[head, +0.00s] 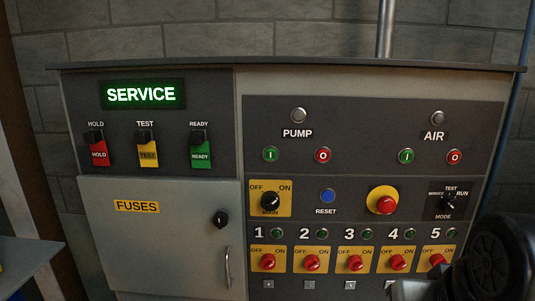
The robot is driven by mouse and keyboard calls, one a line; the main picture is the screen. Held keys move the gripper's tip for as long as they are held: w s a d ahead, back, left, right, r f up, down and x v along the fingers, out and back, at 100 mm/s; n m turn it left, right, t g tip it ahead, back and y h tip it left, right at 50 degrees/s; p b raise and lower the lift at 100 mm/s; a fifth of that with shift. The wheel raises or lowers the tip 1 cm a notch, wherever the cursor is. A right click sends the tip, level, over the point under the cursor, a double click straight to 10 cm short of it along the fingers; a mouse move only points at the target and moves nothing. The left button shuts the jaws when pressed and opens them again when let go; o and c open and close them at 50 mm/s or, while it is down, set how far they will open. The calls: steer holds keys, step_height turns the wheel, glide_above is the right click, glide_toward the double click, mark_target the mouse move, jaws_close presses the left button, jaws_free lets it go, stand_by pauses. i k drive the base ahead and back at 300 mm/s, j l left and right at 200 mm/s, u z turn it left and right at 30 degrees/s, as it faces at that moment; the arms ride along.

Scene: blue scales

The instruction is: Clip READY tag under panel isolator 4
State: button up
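The green READY tag (201,158) hangs from a black clip below the READY label at the panel's upper left. Isolator 4 (397,262) is a red knob on a yellow OFF/ON plate in the bottom row, under the number 4 and a small dark green lamp. A small grey square holder (391,284) sits under it, partly hidden by my arm. My arm covers the lower right corner; a grey part of it reaches in below isolators 4 and 5. No gripper fingers can be made out.
The red HOLD tag (99,153) and yellow TEST tag (148,155) hang left of READY. The SERVICE sign (142,95) is lit green. The FUSES door (150,240) is closed, with a projecting handle (228,268). The red emergency button (384,203) protrudes above the isolators.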

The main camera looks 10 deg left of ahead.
mark_target(200, 149)
steer(key=u, duration=1.3)
steer(key=l+z, duration=0.15)
steer(key=z, duration=1.35)
steer(key=j+z, duration=0.25)
steer(key=z, duration=0.15)
steer(key=k+j+z, duration=0.15)
steer(key=z, duration=0.2)
steer(key=k+j+z, duration=0.15)
steer(key=z, duration=0.25)
steer(key=k+j+z, duration=0.15)
steer(key=z, duration=0.2)
steer(key=j, duration=0.1)
